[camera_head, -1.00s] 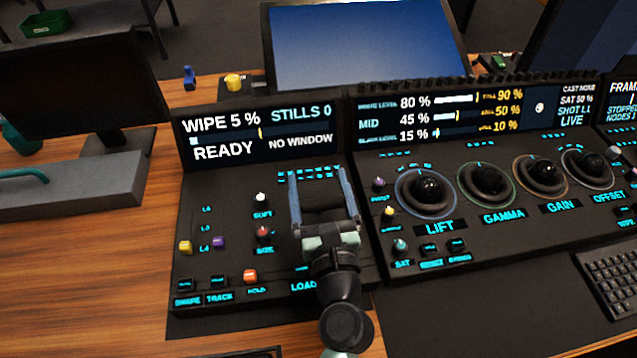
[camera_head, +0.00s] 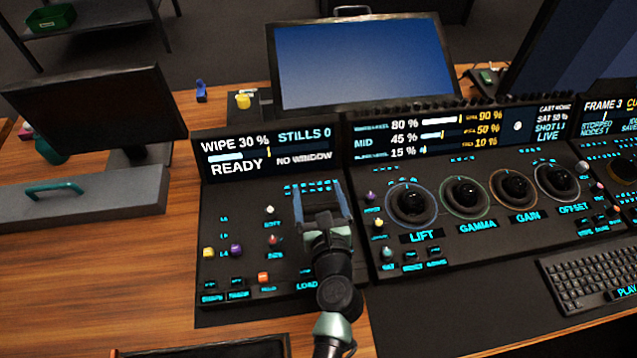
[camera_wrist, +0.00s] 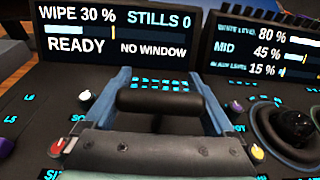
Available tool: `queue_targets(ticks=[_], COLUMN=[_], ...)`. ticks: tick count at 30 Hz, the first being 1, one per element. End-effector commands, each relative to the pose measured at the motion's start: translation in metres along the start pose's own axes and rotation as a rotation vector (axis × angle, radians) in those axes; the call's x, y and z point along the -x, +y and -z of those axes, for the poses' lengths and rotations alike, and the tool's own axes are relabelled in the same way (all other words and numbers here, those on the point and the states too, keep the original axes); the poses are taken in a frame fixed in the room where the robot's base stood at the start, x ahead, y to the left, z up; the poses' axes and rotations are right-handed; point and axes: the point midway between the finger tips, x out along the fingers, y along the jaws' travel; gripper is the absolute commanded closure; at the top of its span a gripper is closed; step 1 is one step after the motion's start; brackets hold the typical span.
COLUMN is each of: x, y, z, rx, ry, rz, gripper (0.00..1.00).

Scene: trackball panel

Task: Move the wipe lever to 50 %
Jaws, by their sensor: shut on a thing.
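The wipe lever (camera_wrist: 160,99) shows in the wrist view as a black rounded crossbar between the two bluish fingers. My gripper (camera_head: 319,190) is shut on it, one finger at each end of the bar. In the head view the bar is hard to make out behind my gripper. The wipe display (camera_head: 267,152) reads WIPE 30 %, STILLS 0, READY and NO WINDOW. The same readout shows in the wrist view (camera_wrist: 117,32). A yellow mark stands on its bar, to the right of the pale filled part.
Small knobs, including a white one (camera_head: 270,210) and a red one (camera_head: 273,240), stand left of my gripper. An orange button (camera_head: 263,277) lies nearer the front. Trackballs, among them the LIFT ball (camera_head: 412,202), stand to the right. The display bank rises behind the panel.

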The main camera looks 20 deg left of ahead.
Motion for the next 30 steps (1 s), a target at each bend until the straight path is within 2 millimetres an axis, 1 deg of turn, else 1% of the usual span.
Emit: queue_targets(ticks=[1,5,11,15,24,25,26,30], x=[0.0,-0.003,-0.008,-0.015,-0.015,-0.015,-0.015,-0.015], y=[-0.001,-0.001,-0.001,-0.001,0.0,0.0,0.0,0.0], z=[-0.009,-0.008,-0.005,0.001,0.003,0.003,0.004,0.003], rx=[-0.002,-0.001,0.0,-0.002,0.0,0.0,0.0,0.0], ry=[0.015,0.057,0.106,0.112,0.114,0.114,0.114,0.114], rz=[0.002,0.002,0.002,0.002,0.001,0.001,0.001,0.0], gripper=[1.0,1.0,1.0,1.0,1.0,0.07,0.01,0.0])
